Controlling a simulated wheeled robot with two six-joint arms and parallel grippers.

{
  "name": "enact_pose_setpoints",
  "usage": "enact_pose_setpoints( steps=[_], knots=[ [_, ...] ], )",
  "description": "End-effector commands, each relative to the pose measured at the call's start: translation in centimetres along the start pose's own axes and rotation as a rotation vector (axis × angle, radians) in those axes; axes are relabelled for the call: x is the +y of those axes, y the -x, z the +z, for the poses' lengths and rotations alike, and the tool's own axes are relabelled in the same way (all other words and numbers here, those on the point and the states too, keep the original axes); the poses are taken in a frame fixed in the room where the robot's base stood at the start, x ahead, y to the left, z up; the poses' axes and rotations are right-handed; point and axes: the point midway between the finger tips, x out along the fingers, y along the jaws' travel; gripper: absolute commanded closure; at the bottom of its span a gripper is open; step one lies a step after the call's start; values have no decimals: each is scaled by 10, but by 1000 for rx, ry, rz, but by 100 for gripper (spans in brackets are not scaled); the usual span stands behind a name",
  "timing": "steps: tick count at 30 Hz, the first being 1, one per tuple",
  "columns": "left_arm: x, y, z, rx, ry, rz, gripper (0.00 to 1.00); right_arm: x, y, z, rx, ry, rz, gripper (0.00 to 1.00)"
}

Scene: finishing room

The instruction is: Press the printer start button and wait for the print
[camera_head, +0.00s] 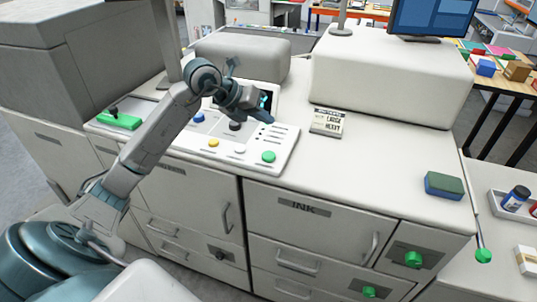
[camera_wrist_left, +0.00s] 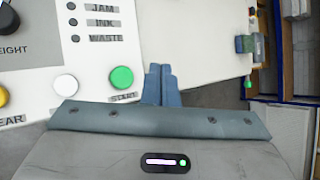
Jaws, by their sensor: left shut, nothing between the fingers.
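The printer's white control panel (camera_head: 225,152) sits on the counter. Its green button (camera_head: 268,156) is at the right end, and in the left wrist view the green button (camera_wrist_left: 121,77) has the label START beside it. My left gripper (camera_head: 268,118) is above the panel, behind the green button in the head view, and partly covers the small dark screen (camera_head: 264,98). In the left wrist view its blue-grey fingers (camera_wrist_left: 160,72) are together, empty, just right of the green button. I cannot tell its height above the panel. My right gripper is not in view.
A white button (camera_head: 240,150), yellow button (camera_head: 213,142), blue button (camera_head: 197,117) and black knob (camera_head: 235,126) share the panel. A green-and-blue block (camera_head: 444,186) rests farther right. The counter between them is clear.

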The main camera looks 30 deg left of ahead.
Motion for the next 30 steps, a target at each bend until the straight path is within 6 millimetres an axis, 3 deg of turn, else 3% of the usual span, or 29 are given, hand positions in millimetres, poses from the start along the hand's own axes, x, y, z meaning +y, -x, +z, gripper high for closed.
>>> enact_pose_setpoints(
  steps=[14,30],
  knots=[
    [4,-8,-6,1,0,-5,100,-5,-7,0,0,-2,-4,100],
    [40,-58,-42,1,0,-6,100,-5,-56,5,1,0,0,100]
  ],
)
